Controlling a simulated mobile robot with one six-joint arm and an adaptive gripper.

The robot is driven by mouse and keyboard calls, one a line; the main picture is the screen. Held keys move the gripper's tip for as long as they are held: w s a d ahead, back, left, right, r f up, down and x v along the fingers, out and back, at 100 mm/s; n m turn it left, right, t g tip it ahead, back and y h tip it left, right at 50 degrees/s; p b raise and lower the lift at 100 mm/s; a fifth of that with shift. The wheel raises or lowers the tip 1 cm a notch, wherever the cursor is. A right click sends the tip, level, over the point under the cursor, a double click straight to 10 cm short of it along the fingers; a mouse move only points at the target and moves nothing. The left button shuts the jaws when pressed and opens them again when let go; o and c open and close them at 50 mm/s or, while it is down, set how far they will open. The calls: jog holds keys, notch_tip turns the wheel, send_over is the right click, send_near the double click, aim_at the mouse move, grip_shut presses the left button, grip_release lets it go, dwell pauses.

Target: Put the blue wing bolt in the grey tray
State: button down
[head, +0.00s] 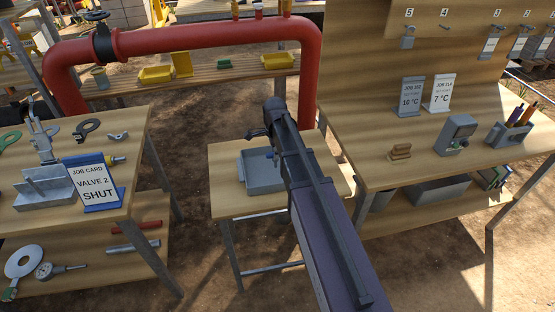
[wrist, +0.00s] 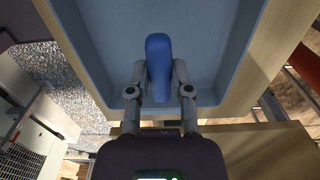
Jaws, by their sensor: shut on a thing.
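The blue wing bolt (wrist: 158,62) is held between the fingers of my gripper (wrist: 160,75) in the wrist view. Only its rounded blue part shows there. The grey tray (wrist: 215,98) lies behind and below it in that view, and the bolt appears over the tray's interior. In the head view the grey tray (head: 247,178) sits on the small middle table. My gripper (head: 265,133) is near the tray's back edge there, with my arm covering the tray's right part. I cannot tell the bolt's height above the tray floor.
A red pipe (head: 215,37) arches behind the small table. The left bench holds a job card (head: 92,183) and a silver wing nut (head: 118,137). The right bench holds a grey switch box (head: 457,133), a pen holder (head: 507,134) and small signs (head: 439,93).

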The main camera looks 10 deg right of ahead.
jog(key=shift+f+b, duration=0.75)
jog(key=shift+f, duration=0.3)
jog(key=shift+f, duration=0.1)
jog(key=c, duration=0.5)
grip_release()
jog(key=shift+c, duration=0.2)
notch_tip(320, 180, up, 12)
jog(key=p, duration=1.2)
jog(key=shift+s, duration=0.1)
